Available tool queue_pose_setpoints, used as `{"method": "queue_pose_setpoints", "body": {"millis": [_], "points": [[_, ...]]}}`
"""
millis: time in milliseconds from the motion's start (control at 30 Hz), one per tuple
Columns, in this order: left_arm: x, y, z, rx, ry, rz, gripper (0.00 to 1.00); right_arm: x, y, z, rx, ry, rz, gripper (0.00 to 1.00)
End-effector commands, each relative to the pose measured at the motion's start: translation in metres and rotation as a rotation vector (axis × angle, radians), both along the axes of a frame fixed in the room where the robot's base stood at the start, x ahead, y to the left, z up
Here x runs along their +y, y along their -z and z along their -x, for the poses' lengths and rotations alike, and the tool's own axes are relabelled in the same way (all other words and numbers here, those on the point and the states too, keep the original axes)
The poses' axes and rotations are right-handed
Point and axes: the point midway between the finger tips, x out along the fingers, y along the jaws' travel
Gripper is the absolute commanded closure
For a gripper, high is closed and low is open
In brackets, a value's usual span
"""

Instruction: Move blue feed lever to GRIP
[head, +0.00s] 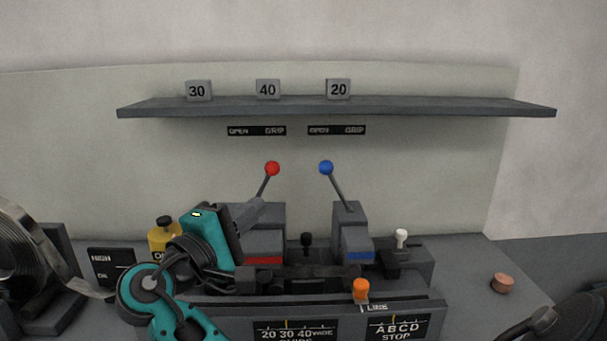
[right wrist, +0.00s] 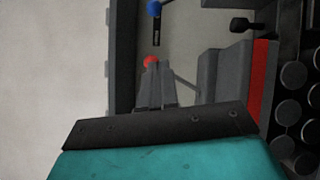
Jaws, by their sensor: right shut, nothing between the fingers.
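The blue feed lever (head: 326,168) leans left from its grey housing with a blue stripe, its ball below the OPEN end of the right OPEN/GRIP label (head: 336,130). Its blue ball also shows at the top of the right wrist view (right wrist: 154,8). The red lever (head: 272,168) leans right, its ball below the GRIP end of the left label (head: 257,131). My right gripper (head: 260,204) is shut and empty, close to the red lever's lower shaft; I cannot tell if they touch. In the right wrist view, the red ball (right wrist: 150,61) shows just beyond the fingertips. My left gripper is not in view.
A shelf (head: 420,107) with blocks marked 30, 40 and 20 is above the levers. An orange knob (head: 361,289), a white knob (head: 401,237) and a black knob (head: 306,241) stand on the machine.

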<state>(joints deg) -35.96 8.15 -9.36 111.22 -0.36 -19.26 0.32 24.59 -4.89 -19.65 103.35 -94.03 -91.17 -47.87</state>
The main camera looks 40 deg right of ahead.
Motion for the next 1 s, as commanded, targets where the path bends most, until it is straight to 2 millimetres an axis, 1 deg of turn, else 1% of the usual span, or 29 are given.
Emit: {"method": "queue_pose_setpoints", "body": {"millis": [333, 467, 567, 800, 933, 1000], "points": [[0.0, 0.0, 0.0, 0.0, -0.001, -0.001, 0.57, -0.001, 0.0, 0.0, -0.001, 0.0, 0.0, 1.0], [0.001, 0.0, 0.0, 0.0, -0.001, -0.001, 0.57, -0.009, -0.001, -0.003, -0.002, 0.002, 0.001, 1.0], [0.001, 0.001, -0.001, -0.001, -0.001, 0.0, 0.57, -0.024, -0.003, -0.006, -0.003, 0.003, 0.002, 1.0], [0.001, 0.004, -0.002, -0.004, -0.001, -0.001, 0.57, -0.073, -0.008, -0.021, -0.002, 0.004, 0.002, 1.0], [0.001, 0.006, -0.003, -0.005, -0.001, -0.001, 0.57, -0.098, -0.011, -0.028, -0.002, 0.003, 0.003, 1.0], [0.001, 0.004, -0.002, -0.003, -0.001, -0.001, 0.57, -0.108, -0.014, -0.022, 0.0, 0.002, 0.002, 1.0]]}}
